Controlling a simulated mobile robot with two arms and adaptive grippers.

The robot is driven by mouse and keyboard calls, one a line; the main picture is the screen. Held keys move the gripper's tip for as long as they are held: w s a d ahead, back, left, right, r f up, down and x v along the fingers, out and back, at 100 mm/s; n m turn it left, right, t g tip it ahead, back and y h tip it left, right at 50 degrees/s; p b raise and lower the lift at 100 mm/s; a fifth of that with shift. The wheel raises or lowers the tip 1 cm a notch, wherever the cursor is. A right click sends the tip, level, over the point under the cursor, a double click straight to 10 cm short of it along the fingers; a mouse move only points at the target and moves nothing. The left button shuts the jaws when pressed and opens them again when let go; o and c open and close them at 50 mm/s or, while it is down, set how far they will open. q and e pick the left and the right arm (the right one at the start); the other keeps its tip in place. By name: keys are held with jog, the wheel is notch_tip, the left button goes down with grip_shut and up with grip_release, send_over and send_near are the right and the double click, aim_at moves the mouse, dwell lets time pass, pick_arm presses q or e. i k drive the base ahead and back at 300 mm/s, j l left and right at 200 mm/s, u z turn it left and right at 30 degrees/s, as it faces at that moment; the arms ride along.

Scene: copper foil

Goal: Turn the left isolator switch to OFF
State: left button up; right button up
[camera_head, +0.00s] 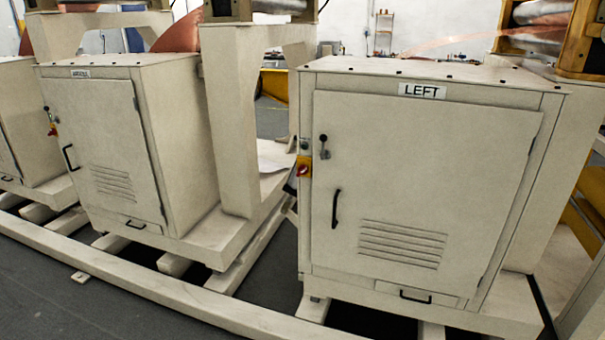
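The cabinet marked LEFT (464,150) stands at the right, with its door closed. Its sign (422,90) is at the top of the front. The isolator switch (304,167), a red knob on a yellow plate, is on the left edge of this cabinet's front. The knob is too small to read its position. A black lever latch (324,147) is just right of it on the door. Neither of my grippers shows in this view.
A black door handle (336,208) is below the latch. A second cabinet (95,130) with its own red switch (53,130) stands at the left. A long pale floor beam (150,285) runs in front. Dark floor (60,305) is clear at bottom left.

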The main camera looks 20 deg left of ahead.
aim_at(302, 169)
jog(key=i+j, duration=0.2)
jog(key=j, duration=0.2)
jog(key=i+j+u, duration=0.15)
jog(key=j, duration=0.25)
jog(key=i+j, duration=0.2)
jog(key=j, duration=0.2)
